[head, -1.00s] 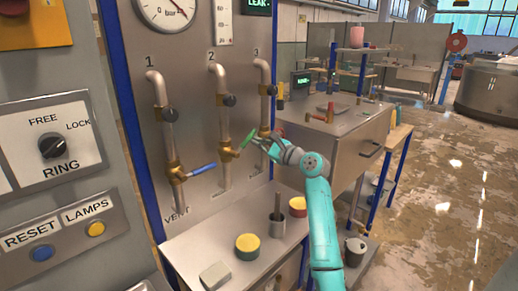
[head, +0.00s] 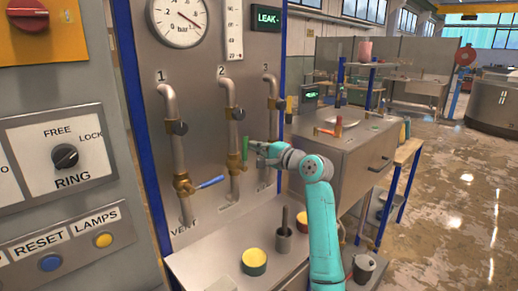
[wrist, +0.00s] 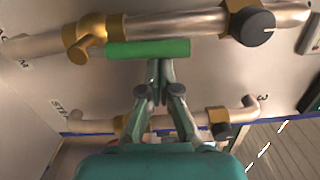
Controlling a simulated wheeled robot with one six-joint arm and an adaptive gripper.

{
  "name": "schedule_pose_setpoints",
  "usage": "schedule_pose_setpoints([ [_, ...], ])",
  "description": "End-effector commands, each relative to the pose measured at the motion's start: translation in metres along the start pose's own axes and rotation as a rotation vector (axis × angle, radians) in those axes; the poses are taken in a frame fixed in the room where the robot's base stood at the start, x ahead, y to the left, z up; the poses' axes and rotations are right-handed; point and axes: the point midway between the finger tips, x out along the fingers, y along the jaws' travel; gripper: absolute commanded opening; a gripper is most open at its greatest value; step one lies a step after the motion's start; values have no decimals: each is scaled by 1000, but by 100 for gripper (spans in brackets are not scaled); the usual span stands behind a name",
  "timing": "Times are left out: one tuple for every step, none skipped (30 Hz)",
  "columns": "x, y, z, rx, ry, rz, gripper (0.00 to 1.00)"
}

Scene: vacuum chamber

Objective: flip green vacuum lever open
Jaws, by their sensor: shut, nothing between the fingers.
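The green lever (head: 246,148) stands upright on the brass valve of pipe 2 (head: 234,160), in line with the pipe. In the wrist view the green lever (wrist: 148,48) lies alongside the pipe, its end near the brass valve body (wrist: 88,36). My gripper (head: 262,152) is just right of the lever in the head view. In the wrist view the gripper (wrist: 158,72) is shut and empty, its fingertips close beside the lever's middle. I cannot tell whether they touch it.
The blue lever (head: 208,183) on pipe 1 sticks out to the right. Black knobs sit higher on the pipes. A yellow-topped round tin (head: 254,262) and a grey cup with a rod (head: 283,241) stand on the shelf below my arm.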

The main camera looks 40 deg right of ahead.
Motion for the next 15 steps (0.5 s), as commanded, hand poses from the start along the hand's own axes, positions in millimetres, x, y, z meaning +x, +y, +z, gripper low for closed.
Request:
schedule_pose_setpoints([
  [0, 0, 3, 1, -2, 0, 0],
  [0, -1, 4, 2, -2, 0, 0],
  [0, -1, 5, 2, -2, 0, 0],
  [0, -1, 6, 3, -2, 0, 0],
  [1, -1, 6, 3, -2, 0, 0],
  [1, -1, 7, 4, -2, 0, 0],
  [1, -1, 8, 4, -2, 0, 0],
  [1, -1, 8, 4, -2, 0, 0],
  [1, -1, 8, 4, -2, 0, 0],
  [1, -2, 9, 4, -2, 0, 0],
  [1, -2, 9, 5, -3, 0, 0],
  [1, -2, 9, 5, -3, 0, 0],
  [1, -2, 10, 5, -3, 0, 0],
  [1, -2, 10, 5, -3, 0, 0],
  [1, -2, 10, 5, -3, 0, 0],
])
